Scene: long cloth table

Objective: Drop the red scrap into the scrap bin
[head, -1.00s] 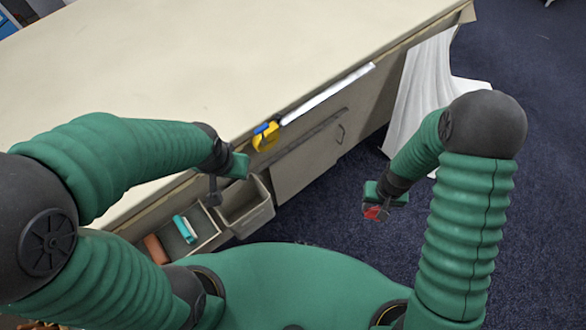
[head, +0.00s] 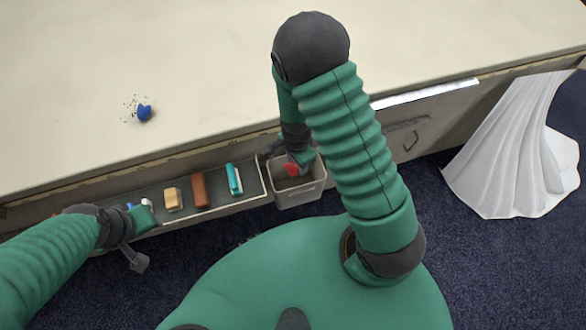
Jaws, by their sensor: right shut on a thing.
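The red scrap (head: 291,169) is held in my right gripper (head: 293,162), which is shut on it. Both are over the scrap bin (head: 298,195), a grey open box hung at the table's front edge. The scrap shows at the bin's mouth; I cannot tell whether it is above the rim or slightly inside.
A long grey tray (head: 250,204) beside the bin holds a tan block (head: 173,199), a brown block (head: 199,189) and a teal-and-white item (head: 234,180). A blue lump (head: 144,113) with dark specks lies on the table (head: 230,60). White cloth (head: 520,150) drapes at right.

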